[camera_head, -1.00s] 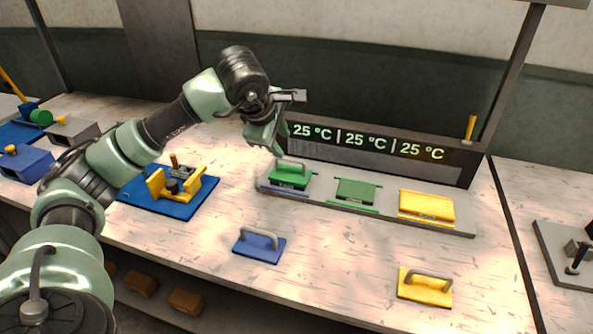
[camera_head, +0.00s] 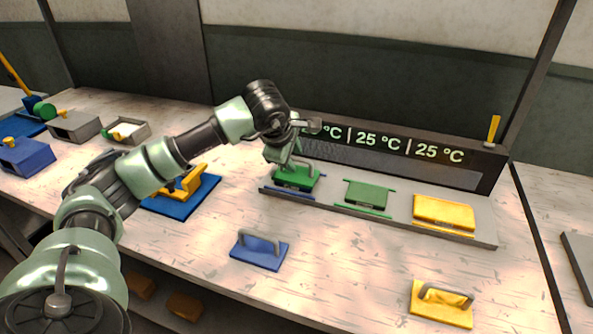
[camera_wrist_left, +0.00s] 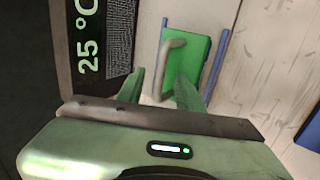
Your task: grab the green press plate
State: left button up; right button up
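The green press plate (camera_head: 297,177) with a grey arched handle sits on the left slot of the grey heating station, on a blue-edged base. In the left wrist view the plate (camera_wrist_left: 203,52) lies ahead, with its handle (camera_wrist_left: 165,65) at its left side. My left gripper (camera_head: 280,160) is close above the plate's left end and partly covers it. In the left wrist view its two green fingers (camera_wrist_left: 158,82) are apart, with the near end of the handle showing between them. Contact with the handle cannot be told. My right gripper is not in view.
The station (camera_head: 480,238) also holds a green block (camera_head: 367,194) and a yellow block (camera_head: 444,213), with a dark temperature display (camera_head: 390,150) behind. A blue handled plate (camera_head: 258,254) and a yellow one (camera_head: 440,305) lie in front. The bench between them is clear.

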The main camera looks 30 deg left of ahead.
pick_arm(q)
jog(key=shift+x, duration=1)
grip_shut()
dwell(0.5)
jog(key=shift+r, duration=0.15)
